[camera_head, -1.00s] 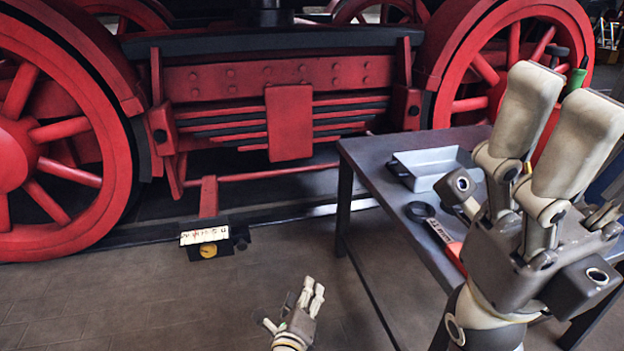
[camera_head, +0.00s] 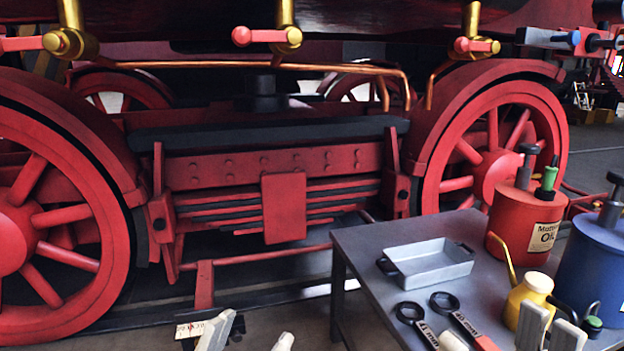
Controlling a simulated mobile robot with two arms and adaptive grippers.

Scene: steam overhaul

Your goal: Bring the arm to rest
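My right gripper (camera_head: 503,336) shows only by its pale fingertips at the bottom right, in front of the table's near edge. Two finger ends stand upright side by side, and a third pale tip is apart to their left, by the wrench handles. It looks open and I see nothing held. My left gripper (camera_head: 250,335) shows only by pale tips at the bottom edge, left of the table. Its tips are spread, with floor between them, so it looks open and empty. Both palms and wrists are below the picture.
The grey table (camera_head: 365,245) carries a metal tray (camera_head: 430,262), two ring wrenches (camera_head: 445,302), a yellow oil can (camera_head: 527,300), a red oil canister (camera_head: 520,225) and a blue canister (camera_head: 592,262). The red-wheeled locomotive (camera_head: 290,205) stands behind.

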